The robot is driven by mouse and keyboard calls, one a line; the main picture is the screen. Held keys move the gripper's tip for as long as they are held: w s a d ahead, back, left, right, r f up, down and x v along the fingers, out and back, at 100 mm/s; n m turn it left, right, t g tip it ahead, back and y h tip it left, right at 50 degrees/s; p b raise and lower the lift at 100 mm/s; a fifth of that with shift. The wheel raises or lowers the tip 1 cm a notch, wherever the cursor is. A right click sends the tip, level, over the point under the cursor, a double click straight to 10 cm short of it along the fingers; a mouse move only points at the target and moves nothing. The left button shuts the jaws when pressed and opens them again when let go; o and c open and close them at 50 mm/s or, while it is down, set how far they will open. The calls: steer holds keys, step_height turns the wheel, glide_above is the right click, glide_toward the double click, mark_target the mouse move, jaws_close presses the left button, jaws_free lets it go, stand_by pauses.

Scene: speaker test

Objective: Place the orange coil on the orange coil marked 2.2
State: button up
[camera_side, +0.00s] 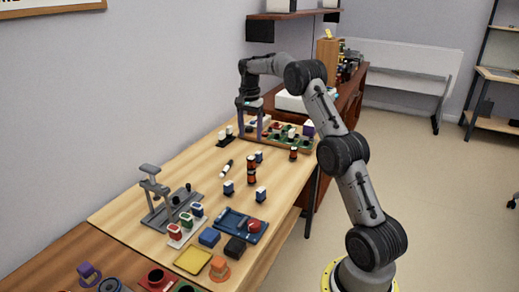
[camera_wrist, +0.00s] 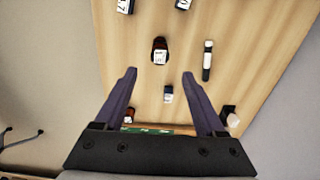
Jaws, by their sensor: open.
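Two orange coils with dark bands (camera_side: 251,179) appear stacked upright near the middle of the wooden table in the side view. In the wrist view they show as one dark orange-brown shape (camera_wrist: 160,44) with a white label on top, too small to read. Another orange coil (camera_side: 293,155) stands alone near the table's right edge; it shows partly behind a finger in the wrist view (camera_wrist: 128,116). I cannot read which coil is marked 2.2. My gripper (camera_side: 253,139) is open and empty, pointing down above the far part of the table, apart from the coils. It also shows in the wrist view (camera_wrist: 160,74).
A small white-and-dark part (camera_wrist: 168,94) stands beside the stack. A pen (camera_side: 226,168) lies left of it. Similar parts (camera_side: 228,188) (camera_side: 260,195) stand nearer. A parts tray (camera_side: 304,147) is behind; a grey stand (camera_side: 155,190) and blue tray (camera_side: 232,234) are in front.

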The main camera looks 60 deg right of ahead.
steer(key=s+a+r+n+t, duration=0.1)
steer(key=s+a+r+n, duration=0.25)
steer(key=a, duration=0.35)
steer(key=s+a+r+n+t+h, duration=0.1)
steer(key=s+a+r+n, duration=0.15)
steer(key=a+r, duration=0.35)
steer(key=s+a+r+n+t, duration=0.1)
steer(key=s+a+r+n, duration=0.2)
steer(key=a, duration=0.5)
steer(key=s+a+f+n+t, duration=0.1)
steer(key=s+a+n, duration=0.3)
steer(key=s, duration=0.6)
steer(key=s+a+f+n+t+y, duration=0.1)
steer(key=s+a+f+n, duration=0.2)
steer(key=s+a, duration=0.5)
steer(key=shift+s+a+f+n+t, duration=0.15)
steer(key=shift+s+f+n+t, duration=0.15)
steer(key=shift+s+n, duration=0.7)
